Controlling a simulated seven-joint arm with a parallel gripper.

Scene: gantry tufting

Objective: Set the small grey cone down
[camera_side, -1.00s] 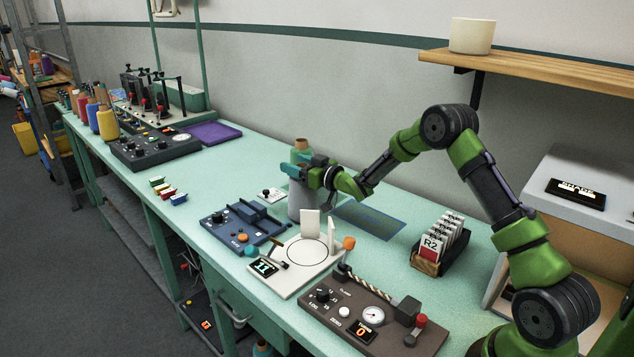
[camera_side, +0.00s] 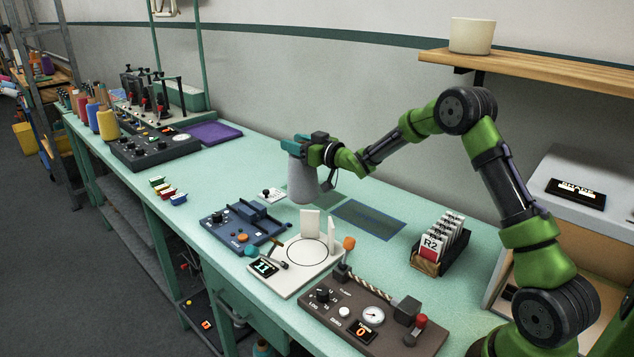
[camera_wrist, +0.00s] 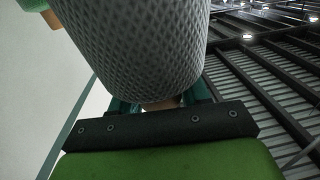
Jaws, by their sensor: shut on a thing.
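The small grey cone (camera_side: 302,184) hangs below my gripper (camera_side: 298,147) in the side view, a little above the bench and behind the white plate. Its textured grey side (camera_wrist: 135,45) fills the upper middle of the wrist view. My gripper (camera_wrist: 158,104) is shut on its narrow end, where a bit of tan shows between the teal fingers. The cone's lower end seems clear of the bench top; the exact gap cannot be told.
A white plate with a ring and upright panels (camera_side: 290,268) stands in front. A blue device (camera_side: 240,228) is to its left, a brown device (camera_side: 370,318) nearer. A dark blue-edged mat (camera_side: 370,220) and card rack (camera_side: 440,245) lie right.

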